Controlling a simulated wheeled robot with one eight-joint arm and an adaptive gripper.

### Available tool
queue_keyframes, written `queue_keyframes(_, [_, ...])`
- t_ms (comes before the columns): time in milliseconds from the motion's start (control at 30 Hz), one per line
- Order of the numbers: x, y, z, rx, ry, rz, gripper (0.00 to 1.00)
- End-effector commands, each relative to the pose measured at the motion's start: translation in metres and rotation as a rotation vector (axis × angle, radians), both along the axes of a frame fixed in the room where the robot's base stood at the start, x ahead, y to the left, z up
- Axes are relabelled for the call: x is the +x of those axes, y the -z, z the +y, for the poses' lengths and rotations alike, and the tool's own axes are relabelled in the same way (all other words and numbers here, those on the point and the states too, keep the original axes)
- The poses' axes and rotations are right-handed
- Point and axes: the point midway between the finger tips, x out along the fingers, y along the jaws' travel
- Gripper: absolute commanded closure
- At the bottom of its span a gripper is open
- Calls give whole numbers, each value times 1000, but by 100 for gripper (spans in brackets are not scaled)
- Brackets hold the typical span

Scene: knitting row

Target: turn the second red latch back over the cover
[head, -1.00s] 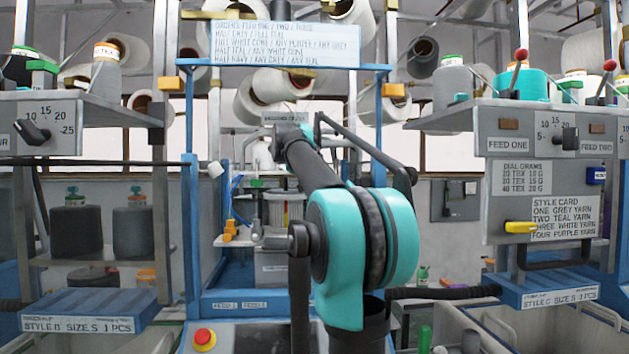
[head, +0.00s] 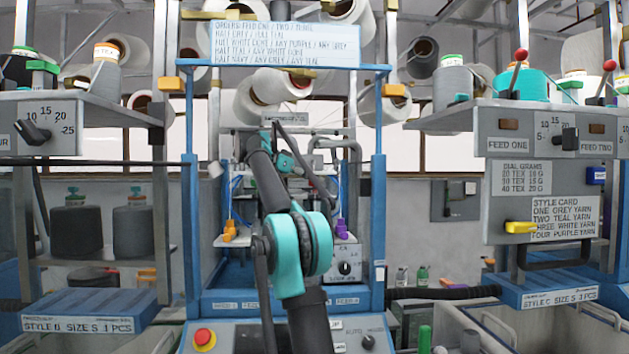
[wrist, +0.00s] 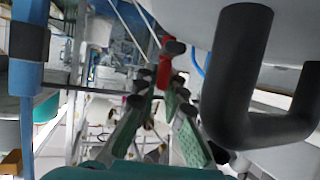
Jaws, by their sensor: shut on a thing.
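In the wrist view my gripper (wrist: 158,88) has its two green-padded fingers closed in around a small red latch (wrist: 164,70), which shows between and just beyond the fingertips. Its far end and pivot are hard to make out. A pale panel (wrist: 215,22) with a thick dark handle (wrist: 240,85) fills the upper right, close beside the fingers. I cannot tell whether this panel is the cover. In the head view my arm reaches up into the blue machine frame (head: 192,225). The fingers and the latch cannot be made out there.
A blue post (wrist: 28,60) stands at the left of the wrist view. In the head view, orange pieces (head: 230,232) and purple pieces (head: 342,228) flank my arm. A dial box (head: 345,268) stands right of it. Shelves with yarn cones (head: 449,82) stand on both sides.

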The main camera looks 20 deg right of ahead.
Motion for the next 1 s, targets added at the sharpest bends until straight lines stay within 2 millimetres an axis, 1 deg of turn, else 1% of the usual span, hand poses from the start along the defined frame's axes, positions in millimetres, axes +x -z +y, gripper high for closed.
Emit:
queue_keyframes(200, [1, 2, 0, 3, 83, 1, 100])
queue_keyframes(433, [0, 2, 0, 4, 140, 2, 100])
queue_keyframes(1000, [0, 2, 0, 6, 172, 2, 100])
